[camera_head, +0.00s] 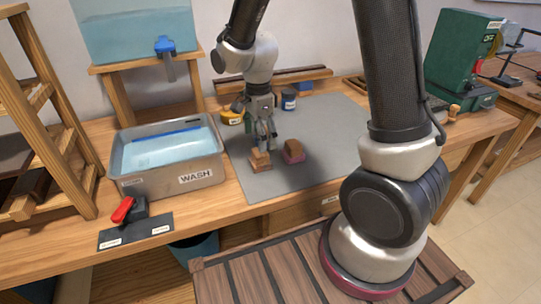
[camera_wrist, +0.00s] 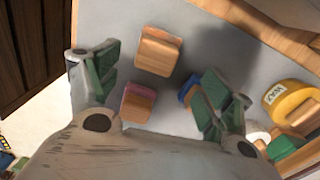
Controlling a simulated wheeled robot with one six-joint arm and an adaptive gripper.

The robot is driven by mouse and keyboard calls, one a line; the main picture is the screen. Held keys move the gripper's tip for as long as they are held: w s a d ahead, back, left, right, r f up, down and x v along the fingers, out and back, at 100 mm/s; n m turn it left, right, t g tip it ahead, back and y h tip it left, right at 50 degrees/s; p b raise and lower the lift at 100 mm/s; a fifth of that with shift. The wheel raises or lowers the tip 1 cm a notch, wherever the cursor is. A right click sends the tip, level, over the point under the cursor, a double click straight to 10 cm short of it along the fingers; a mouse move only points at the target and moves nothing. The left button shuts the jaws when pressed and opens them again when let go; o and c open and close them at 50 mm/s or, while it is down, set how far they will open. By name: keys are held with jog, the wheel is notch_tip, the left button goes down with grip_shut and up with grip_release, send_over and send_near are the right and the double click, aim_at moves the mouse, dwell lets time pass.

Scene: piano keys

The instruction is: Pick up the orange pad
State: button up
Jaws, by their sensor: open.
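The orange pad, a block with a tan wooden top (camera_head: 260,160), sits on the grey mat (camera_head: 325,125) near its front edge. In the wrist view the orange pad (camera_wrist: 158,52) lies in the upper middle, between and beyond my fingertips. A pink pad with a wooden top (camera_head: 293,151) stands to its right. My gripper (camera_head: 266,142) points down above the mat close to the orange pad. In the wrist view its green-padded fingers (camera_wrist: 157,78) are apart and hold nothing.
A wash basin (camera_head: 195,177) stands left of the mat. A yellow jar (camera_head: 231,118) and a blue jar (camera_head: 288,100) stand behind. In the wrist view a blue object (camera_wrist: 189,88) is partly hidden by my right finger. The mat's right side looks clear.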

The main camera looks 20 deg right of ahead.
aim_at(260, 157)
jog(key=shift+d+f+m, duration=0.1)
jog(key=shift+f+m, duration=0.05)
jog(key=shift+m, duration=0.25)
jog(key=shift+f, duration=0.35)
jog(key=f, duration=0.6)
jog(key=shift+s+a+f, duration=0.2)
jog(key=shift+s+f, duration=0.1)
jog(key=shift+f, duration=0.1)
